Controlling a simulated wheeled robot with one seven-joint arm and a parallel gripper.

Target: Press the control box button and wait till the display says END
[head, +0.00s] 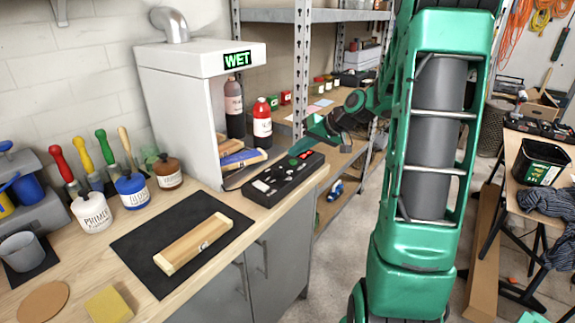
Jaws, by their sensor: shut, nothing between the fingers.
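The control box (284,180) is a long black box on the right end of the wooden counter, with light and red parts on its top. A green spot shows at its far end, near my gripper. The display (237,60) on the front of the white cabinet (190,100) reads WET in green letters. My gripper (296,150) is shut and empty, with its tips at the far end of the control box. I cannot tell whether the tips touch the button.
A wooden piece (194,244) lies on a black mat (128,243). Two bottles, one of them red-capped (262,124), stand in the cabinet's open front. Several brushes and paint jars (92,212) stand at left. Metal shelves (301,60) rise behind the gripper.

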